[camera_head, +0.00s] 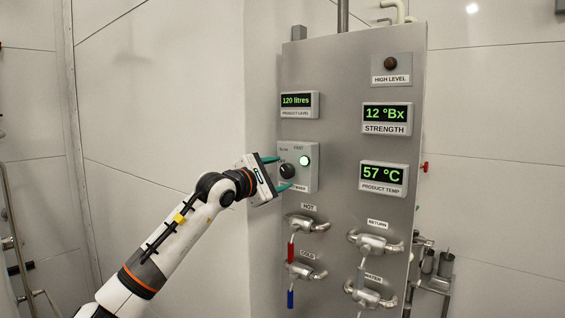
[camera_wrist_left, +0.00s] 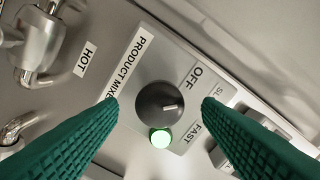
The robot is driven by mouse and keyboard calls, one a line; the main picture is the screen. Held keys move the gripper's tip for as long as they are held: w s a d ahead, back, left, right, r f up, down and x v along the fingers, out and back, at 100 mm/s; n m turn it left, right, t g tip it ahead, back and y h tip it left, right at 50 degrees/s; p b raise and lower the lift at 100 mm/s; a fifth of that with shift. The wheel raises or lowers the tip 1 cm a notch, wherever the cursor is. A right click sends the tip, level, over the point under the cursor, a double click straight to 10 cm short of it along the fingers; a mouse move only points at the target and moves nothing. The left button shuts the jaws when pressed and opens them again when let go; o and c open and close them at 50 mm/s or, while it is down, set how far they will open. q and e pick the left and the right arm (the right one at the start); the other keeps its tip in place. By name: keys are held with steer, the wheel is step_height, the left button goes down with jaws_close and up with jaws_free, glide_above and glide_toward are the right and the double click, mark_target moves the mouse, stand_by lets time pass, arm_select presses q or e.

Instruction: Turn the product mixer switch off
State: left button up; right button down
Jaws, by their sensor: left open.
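The product mixer switch is a round black knob (camera_head: 287,171) on a grey box (camera_head: 311,180) at the panel's left edge. It also shows in the middle of the left wrist view (camera_wrist_left: 158,101). There its white pointer mark lies between the OFF and FAST labels, roughly toward SLOW. The green lamp (camera_head: 305,160) beside it is lit. My left gripper (camera_head: 278,173) is open, with one green finger above the knob and one below. In the left wrist view the fingers (camera_wrist_left: 160,105) lie on either side of the knob, with gaps; contact is not visible. My right gripper is not in view.
Below the box, a valve (camera_head: 306,223) with a red handle and another with a blue handle stick out from the steel panel (camera_head: 335,120). Display boxes, including the product level one (camera_head: 299,105), sit above and to the right. The wall side at left is clear.

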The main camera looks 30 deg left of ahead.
arm_select(q)
steer(key=shift+w+d+p, duration=0.1)
steer(key=shift+w+p, duration=0.2)
steer(key=shift+w, duration=0.75)
steer(key=c, duration=1)
steer(key=shift+f, duration=0.1)
